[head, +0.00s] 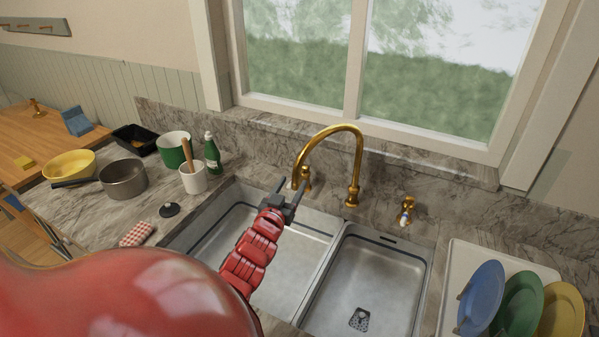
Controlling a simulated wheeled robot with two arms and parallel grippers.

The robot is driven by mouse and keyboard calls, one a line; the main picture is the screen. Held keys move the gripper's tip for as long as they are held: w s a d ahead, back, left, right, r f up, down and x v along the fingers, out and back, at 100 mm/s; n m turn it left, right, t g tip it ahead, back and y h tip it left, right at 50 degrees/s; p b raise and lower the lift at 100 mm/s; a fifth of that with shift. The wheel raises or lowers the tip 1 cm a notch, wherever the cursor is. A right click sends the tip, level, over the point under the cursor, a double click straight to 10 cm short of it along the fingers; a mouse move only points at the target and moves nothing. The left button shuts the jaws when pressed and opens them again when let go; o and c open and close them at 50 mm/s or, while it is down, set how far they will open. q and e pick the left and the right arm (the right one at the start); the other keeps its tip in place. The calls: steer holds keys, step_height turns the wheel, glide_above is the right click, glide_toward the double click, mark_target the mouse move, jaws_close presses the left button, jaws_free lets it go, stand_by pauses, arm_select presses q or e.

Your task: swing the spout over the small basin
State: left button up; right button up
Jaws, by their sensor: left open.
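A gold gooseneck spout (336,129) rises from its base behind the sinks and arches to the left, its tip end over the back of the large basin (215,222). The small basin (375,270) is to the right, empty, with a drain in its floor. My left gripper (292,184) is open above the large basin, fingers pointing up toward the spout's hanging end. One finger overlaps that end in the picture; I cannot tell whether they touch. My right gripper is not in view.
A gold tap handle (406,211) stands right of the spout base. A white rack (459,262) with blue, green and yellow plates is at the right. A green bottle (212,154), a white crock (193,179), a pot (123,179) and bowls stand on the left counter.

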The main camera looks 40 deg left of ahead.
arm_select(q)
steer(key=p+x, duration=0.1)
steer(key=x, duration=0.5)
steer(key=shift+w+p, duration=0.3)
steer(key=shift+w, duration=0.05)
steer(key=shift+a, duration=0.1)
jaws_close()
stand_by(1.0)
